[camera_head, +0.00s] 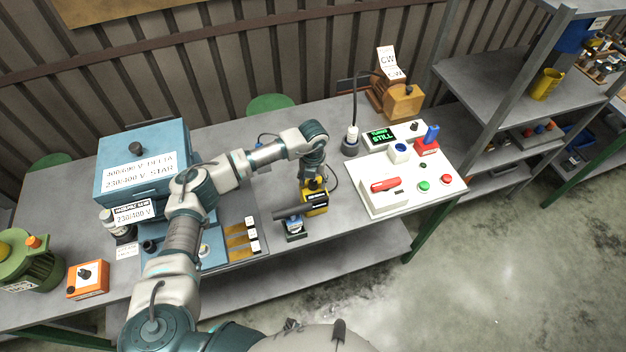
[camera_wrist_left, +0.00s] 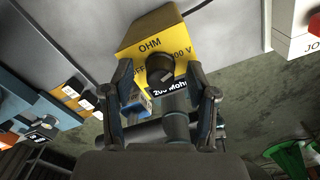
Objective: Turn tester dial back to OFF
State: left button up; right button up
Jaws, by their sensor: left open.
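The yellow tester (camera_head: 318,205) stands on the grey table near its front edge. In the wrist view the tester (camera_wrist_left: 146,30) shows the word OHM, part of OFF at the left, a voltage mark at the right, and a "200 Mohm" label below. Its black dial (camera_wrist_left: 159,66) is in the middle of this face; I cannot tell which mark it points at. My left gripper (camera_head: 313,182) is at the tester from above. In the wrist view its open fingers (camera_wrist_left: 160,82) stand on either side of the dial; contact is unclear. My right gripper is not in view.
A grey cylinder (camera_head: 287,213) and a small dark-and-blue device (camera_head: 294,228) are beside the tester. To the right is a white control panel (camera_head: 390,205) with a red handle and buttons. A blue box (camera_head: 150,185) stands left; an orange switch box (camera_head: 88,279) is further left.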

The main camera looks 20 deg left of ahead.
pick_arm(q)
grip_shut()
jog(key=shift+n, duration=0.3)
jog(key=n, duration=0.4)
jog(key=n+p, duration=0.1)
jog(key=n, duration=0.3)
jog(key=shift+n, duration=0.4)
dwell(0.4)
grip_release()
